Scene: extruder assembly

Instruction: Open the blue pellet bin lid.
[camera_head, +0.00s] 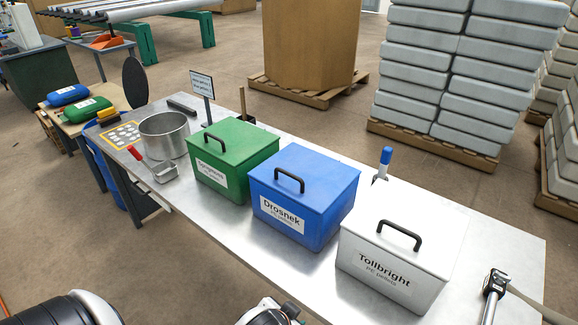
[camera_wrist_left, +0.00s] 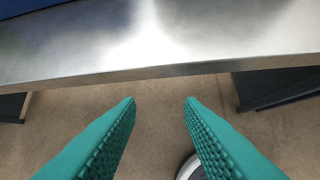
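The blue pellet bin (camera_head: 296,228), labelled Drosnek, stands on the metal table between the green and the white bins. Its blue lid (camera_head: 318,172) lies closed on top, with a black arched handle (camera_head: 289,178) near the front side. My left gripper (camera_wrist_left: 160,102) shows in the left wrist view as two green ridged fingers, spread apart with nothing between them. It is in front of the table's edge, apart from the bin. A blue patch (camera_wrist_left: 40,6) at that view's top left may be the bin's lower part. My right gripper is not in view.
The green bin (camera_head: 220,183) and white bin (camera_head: 392,284), both lidded, flank the blue one. The metal table (camera_head: 262,262) has bare surface in front. A steel pot (camera_head: 164,138), scoop (camera_head: 166,173) and sign (camera_head: 202,84) stand left. A blue-capped item (camera_head: 385,157) is behind.

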